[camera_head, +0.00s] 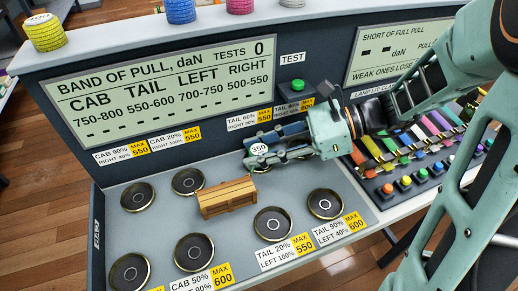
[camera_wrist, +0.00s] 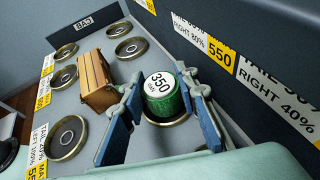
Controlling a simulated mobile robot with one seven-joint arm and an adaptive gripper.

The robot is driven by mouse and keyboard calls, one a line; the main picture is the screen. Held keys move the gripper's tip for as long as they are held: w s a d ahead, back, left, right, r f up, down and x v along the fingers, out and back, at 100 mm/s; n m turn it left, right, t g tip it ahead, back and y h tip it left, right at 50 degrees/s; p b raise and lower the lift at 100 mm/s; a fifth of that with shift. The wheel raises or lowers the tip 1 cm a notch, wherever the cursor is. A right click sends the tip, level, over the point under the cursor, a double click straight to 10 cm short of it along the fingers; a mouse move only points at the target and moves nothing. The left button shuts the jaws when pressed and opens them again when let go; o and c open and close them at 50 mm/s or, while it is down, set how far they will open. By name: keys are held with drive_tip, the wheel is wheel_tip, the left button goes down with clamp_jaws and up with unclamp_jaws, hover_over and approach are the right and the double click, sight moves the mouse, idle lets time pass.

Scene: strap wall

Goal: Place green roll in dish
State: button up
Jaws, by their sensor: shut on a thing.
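The green roll (camera_wrist: 162,103) has a white top marked 350. In the wrist view it stands upright between the blue fingers of my gripper (camera_wrist: 163,92), which is shut on it. In the head view my gripper (camera_head: 268,150) hides most of the roll, and only its white 350 top (camera_head: 259,149) shows clearly. A brass-rimmed dish (camera_wrist: 168,122) shows partly under the roll. I cannot tell whether the roll touches it. Other dark dishes with brass rims, such as the front one (camera_head: 272,223) and the right one (camera_head: 325,203), look empty.
A wooden crate (camera_head: 227,197) stands on the grey panel close left of my gripper. The upright board with labels and a green TEST button (camera_head: 298,85) rises behind. Coloured rolls (camera_head: 44,31) stand on its top ledge. Coloured straps and buttons (camera_head: 405,181) lie to the right.

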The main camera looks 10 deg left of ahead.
drive_tip(key=shift+f, duration=0.1)
drive_tip(key=o, duration=0.9)
drive_tip(key=shift+f, duration=0.1)
drive_tip(key=shift+r, duration=0.3)
drive_tip(key=p+v, duration=0.2)
drive_tip(key=v, duration=1)
drive_tip(key=shift+f+p, duration=0.1)
drive_tip(key=shift+p, duration=0.2)
